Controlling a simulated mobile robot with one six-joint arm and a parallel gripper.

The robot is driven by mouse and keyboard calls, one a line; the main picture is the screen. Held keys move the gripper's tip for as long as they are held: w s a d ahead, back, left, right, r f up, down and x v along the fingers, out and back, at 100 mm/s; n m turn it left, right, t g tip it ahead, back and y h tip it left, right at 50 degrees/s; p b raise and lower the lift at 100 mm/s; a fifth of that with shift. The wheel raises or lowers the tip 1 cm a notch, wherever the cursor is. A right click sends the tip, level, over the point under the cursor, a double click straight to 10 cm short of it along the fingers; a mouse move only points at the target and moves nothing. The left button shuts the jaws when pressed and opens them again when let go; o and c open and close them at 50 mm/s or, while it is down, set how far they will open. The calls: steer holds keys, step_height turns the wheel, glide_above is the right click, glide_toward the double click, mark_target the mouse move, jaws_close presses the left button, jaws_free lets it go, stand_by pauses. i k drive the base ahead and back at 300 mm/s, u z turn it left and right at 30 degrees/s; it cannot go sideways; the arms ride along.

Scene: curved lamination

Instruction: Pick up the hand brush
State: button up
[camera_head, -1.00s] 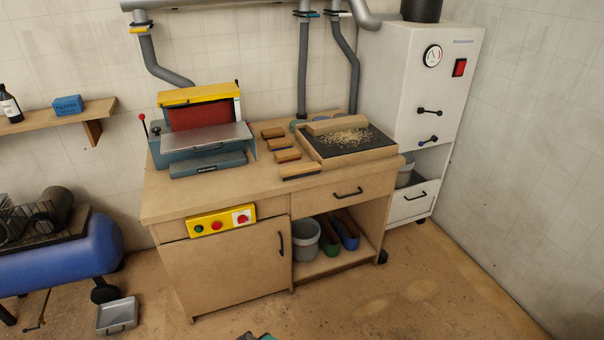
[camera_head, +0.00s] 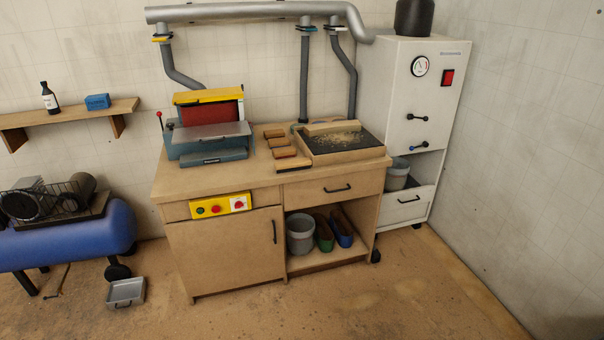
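A long, thin wooden piece with a dark lower edge (camera_head: 293,165) lies at the front of the workbench top, just left of the sanding tray; it may be the hand brush, but it is too small to be sure. Several shorter wooden blocks (camera_head: 279,142) lie in a row behind it. The workbench (camera_head: 225,185) stands against the back wall. My gripper is not in view.
A sanding machine (camera_head: 208,135) stands on the bench's left; a tray with shavings (camera_head: 345,156) is on its right. A white cabinet (camera_head: 400,110) stands at right, a blue compressor (camera_head: 70,235) and metal dustpan (camera_head: 126,292) at left. The front floor is clear.

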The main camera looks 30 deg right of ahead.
mark_target(302, 164)
steer(key=u, duration=0.25)
steer(key=k, duration=0.4)
steer(key=z, duration=2.45)
steer(key=i, duration=1.85)
